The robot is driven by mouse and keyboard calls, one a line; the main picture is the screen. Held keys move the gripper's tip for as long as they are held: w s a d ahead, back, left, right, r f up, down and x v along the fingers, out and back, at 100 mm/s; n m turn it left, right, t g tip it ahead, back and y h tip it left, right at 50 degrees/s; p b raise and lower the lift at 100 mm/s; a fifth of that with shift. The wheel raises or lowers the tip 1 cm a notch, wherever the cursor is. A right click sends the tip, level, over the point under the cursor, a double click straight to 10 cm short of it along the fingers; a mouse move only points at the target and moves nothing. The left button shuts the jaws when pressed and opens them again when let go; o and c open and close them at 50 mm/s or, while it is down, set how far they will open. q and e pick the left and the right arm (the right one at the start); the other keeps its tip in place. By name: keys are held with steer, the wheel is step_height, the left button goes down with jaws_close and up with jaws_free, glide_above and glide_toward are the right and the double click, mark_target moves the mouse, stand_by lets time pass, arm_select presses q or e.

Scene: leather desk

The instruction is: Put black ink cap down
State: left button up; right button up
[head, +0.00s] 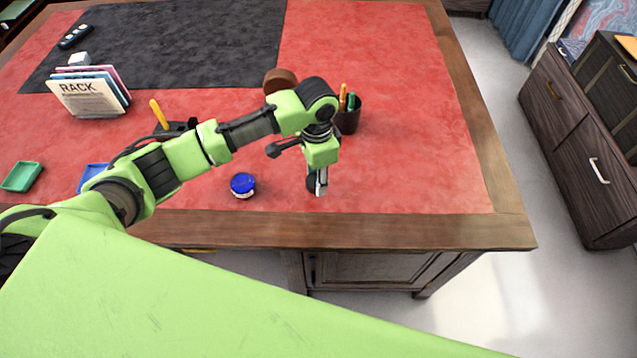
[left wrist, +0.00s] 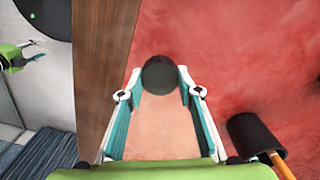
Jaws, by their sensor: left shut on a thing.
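The black ink cap (left wrist: 160,75) is a small round dark piece between the fingertips of my left gripper (left wrist: 160,82) in the left wrist view. In the head view my left gripper (head: 318,186) points down over the red desk top near its front edge, shut on the cap. The cap (head: 311,183) shows there only as a dark bit beside the fingers. I cannot tell whether it touches the desk. A small green arm end at the left edge of the wrist view looks like my right gripper (left wrist: 33,48); its jaws are too small to read.
A blue-topped round jar (head: 243,184) stands left of the gripper. A black pen cup (head: 347,120) stands behind it; a rack with books (head: 90,96) and a green tray (head: 22,176) are farther left. The red top right of the gripper is clear up to the wooden edge (head: 493,150).

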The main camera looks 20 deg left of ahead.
arm_select(q)
steer(key=shift+w+d+f, duration=0.15)
steer(key=shift+w+f, duration=0.05)
steer(key=shift+f, duration=1.65)
steer(key=o, duration=1.1)
steer(key=shift+f, duration=0.15)
step_height(320, 180, up, 12)
steer(key=shift+r+b, duration=0.2)
steer(key=shift+b, duration=0.2)
